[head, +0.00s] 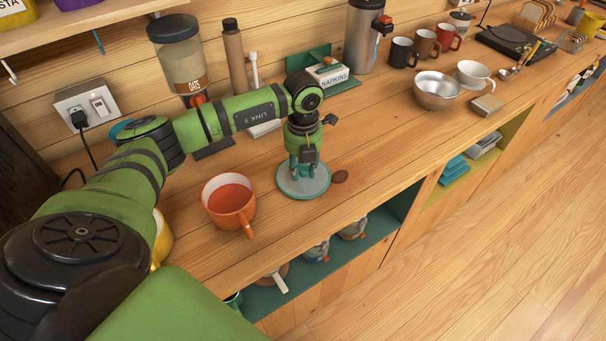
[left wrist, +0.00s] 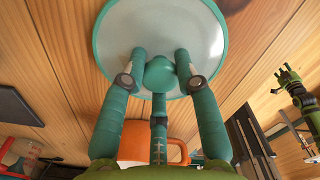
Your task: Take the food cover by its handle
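The food cover (head: 289,186) is a round pale disc with a teal rim on the wooden counter, and it fills the top of the left wrist view (left wrist: 112,40). Its teal round knob (left wrist: 160,74) stands at the centre. My left gripper (head: 304,170) points down over the cover. In the left wrist view its teal fingers (left wrist: 160,68) flank the knob closely, with a third finger below it. I cannot tell whether they press on the knob. A green arm with a small dark gripper (left wrist: 287,77), apparently my right one, shows at the right of the left wrist view.
An orange mug (head: 228,205) stands just left of the cover, its handle toward the front edge. Behind are a napkin box (head: 328,75), an oats jar (head: 181,60) and a steel dispenser (head: 361,38). A metal bowl (head: 436,92) stands farther right. The counter right of the cover is clear.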

